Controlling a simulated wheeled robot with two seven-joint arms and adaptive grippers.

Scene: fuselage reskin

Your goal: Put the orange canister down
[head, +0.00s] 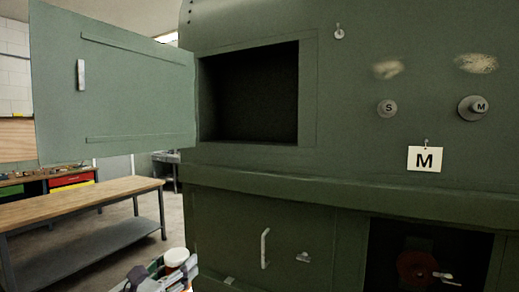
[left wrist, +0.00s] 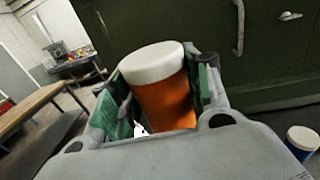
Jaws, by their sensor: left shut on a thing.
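The orange canister (left wrist: 165,100) has a white lid and sits between the fingers of my left gripper (left wrist: 165,95) in the left wrist view. The gripper is shut on it. In the head view the canister's white lid (head: 177,257) shows at the bottom edge, with my left gripper (head: 163,272) around it. The canister is held in front of the lower green panel. Its lower part is hidden by the gripper. My right gripper is not in view.
An open hatch door (head: 115,90) hangs left of a dark, empty-looking opening (head: 250,95) in the green fuselage (head: 350,170). A wooden bench (head: 80,200) stands at the left. A blue canister with a white lid (left wrist: 302,140) is at the lower right of the wrist view.

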